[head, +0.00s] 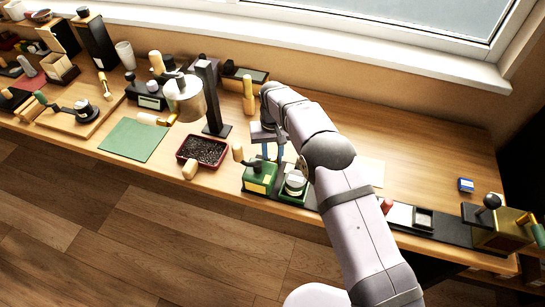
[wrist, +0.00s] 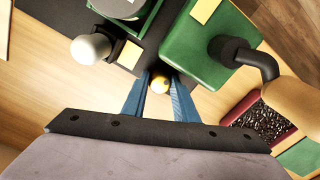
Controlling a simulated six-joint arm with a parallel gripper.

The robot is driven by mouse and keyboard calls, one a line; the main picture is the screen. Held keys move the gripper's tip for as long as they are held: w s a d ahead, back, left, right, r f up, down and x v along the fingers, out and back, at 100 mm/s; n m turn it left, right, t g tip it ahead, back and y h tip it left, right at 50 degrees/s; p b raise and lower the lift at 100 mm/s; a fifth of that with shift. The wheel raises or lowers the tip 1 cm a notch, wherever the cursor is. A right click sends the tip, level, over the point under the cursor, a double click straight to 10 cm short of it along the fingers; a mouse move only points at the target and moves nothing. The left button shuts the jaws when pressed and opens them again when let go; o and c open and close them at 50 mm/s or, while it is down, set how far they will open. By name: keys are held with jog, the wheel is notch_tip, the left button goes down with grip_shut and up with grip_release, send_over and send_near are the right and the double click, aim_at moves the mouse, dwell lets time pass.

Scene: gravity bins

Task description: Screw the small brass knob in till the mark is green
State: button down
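The small brass knob (wrist: 160,84) shows in the wrist view as a round, shiny ball between the tips of my two blue fingers. My gripper (wrist: 160,90) is open, with one finger on each side of the knob and narrow gaps beside it; I cannot tell the height between them. In the head view my gripper (head: 271,151) points down behind the green machine (head: 260,178), and the knob is hidden there. A black block with a tan label (wrist: 130,54) stands beside the knob. I see no clear green mark.
A black bent handle with a wooden grip (wrist: 245,58) rises from the green housing (wrist: 200,40). A pale round knob (wrist: 90,48) stands left of the block. A red tray of dark beans (head: 203,151) and a tall black stand (head: 212,100) are left of my gripper.

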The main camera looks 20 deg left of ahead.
aim_at(273, 157)
jog(key=m, duration=0.5)
jog(key=shift+m, duration=0.4)
jog(key=m, duration=0.6)
jog(key=shift+f, duration=0.15)
jog(key=shift+s, duration=0.1)
dwell(0.6)
jog(key=c, duration=1.6)
grip_release()
jog(key=shift+o, duration=0.2)
jog(key=shift+r+p, duration=1.4)
jog(key=shift+r, duration=1.25)
